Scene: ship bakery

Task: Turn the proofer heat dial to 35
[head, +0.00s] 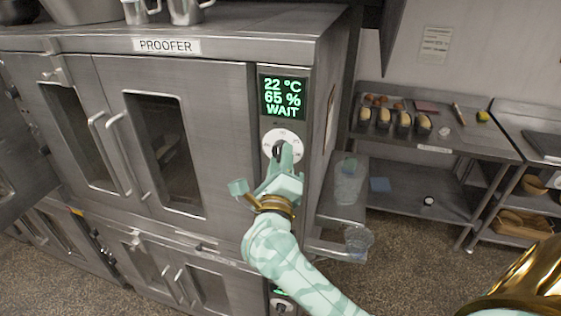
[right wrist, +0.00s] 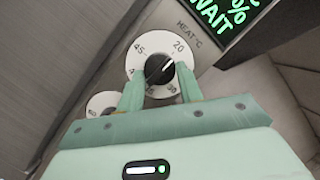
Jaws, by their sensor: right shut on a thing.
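The proofer heat dial (right wrist: 139,61) is a white disc with printed numbers and a black knob (right wrist: 158,70) at its centre. It also shows in the head view (head: 270,137), on the panel below the display. The white line on the knob points to the upper right, toward the 20 mark. The 45 is at upper left; the lower numbers are partly hidden by my fingers. My right gripper (right wrist: 160,88) is shut on the knob, one finger on each side. It also shows in the head view (head: 283,150). My left gripper is not in view.
The green display (head: 283,97) reads 22 °C, 65 % and WAIT. A second, smaller white dial (right wrist: 101,101) is partly hidden below the heat dial. The proofer doors (head: 220,110) with bar handles are left of the panel. A steel table (head: 455,150) with bread tins stands at right.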

